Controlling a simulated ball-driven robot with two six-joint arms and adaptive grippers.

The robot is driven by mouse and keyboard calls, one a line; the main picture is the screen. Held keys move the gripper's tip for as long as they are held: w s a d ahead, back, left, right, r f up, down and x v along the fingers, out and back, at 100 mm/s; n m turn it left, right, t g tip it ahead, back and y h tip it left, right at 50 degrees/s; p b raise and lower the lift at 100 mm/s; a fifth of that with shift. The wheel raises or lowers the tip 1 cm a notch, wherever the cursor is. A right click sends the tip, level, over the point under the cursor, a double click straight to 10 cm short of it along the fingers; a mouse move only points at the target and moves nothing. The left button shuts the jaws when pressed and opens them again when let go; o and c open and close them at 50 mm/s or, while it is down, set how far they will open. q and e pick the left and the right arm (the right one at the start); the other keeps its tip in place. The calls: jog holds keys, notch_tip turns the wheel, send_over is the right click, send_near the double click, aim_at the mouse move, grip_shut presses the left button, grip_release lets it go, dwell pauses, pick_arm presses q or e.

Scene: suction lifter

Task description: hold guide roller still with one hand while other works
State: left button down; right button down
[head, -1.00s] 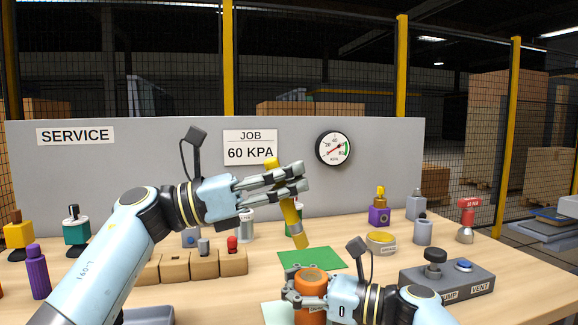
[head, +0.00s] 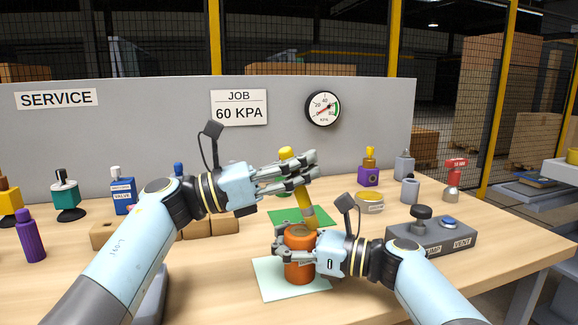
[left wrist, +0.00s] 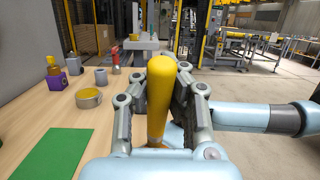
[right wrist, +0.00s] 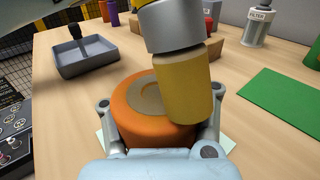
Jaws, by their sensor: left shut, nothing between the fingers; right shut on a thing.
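The guide roller, an orange cylinder (head: 298,272), stands upright on a pale sheet (head: 264,280). My right gripper (head: 279,243) is shut on it, with fingers on either side of the roller in the right wrist view (right wrist: 130,130). My left gripper (head: 314,165) is shut above and behind it. A yellow-handled tool (head: 302,198) slants down between the left fingers, also in the left wrist view (left wrist: 160,95); I cannot tell a firm grip. Its grey collar and tan end (right wrist: 187,85) overlap the roller's top in the right wrist view; contact is unclear.
A green sheet (head: 283,216) lies behind the roller. A grey box with pump and vent controls (head: 425,240) stands to the right, a yellow tin (head: 369,204) behind it. Brown blocks (head: 104,234) and a grey tray (right wrist: 88,60) lie to the left. A gauge panel (head: 160,150) closes the back.

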pick_arm(q)
jog(key=s+a+r, duration=0.1)
jog(key=a+r, duration=0.2)
jog(key=r, duration=0.5)
jog(key=shift+s+a, duration=0.3)
jog(key=shift+a, duration=0.05)
dwell(1.3)
jog(key=shift+f, duration=0.45)
jog(key=shift+r, duration=0.1)
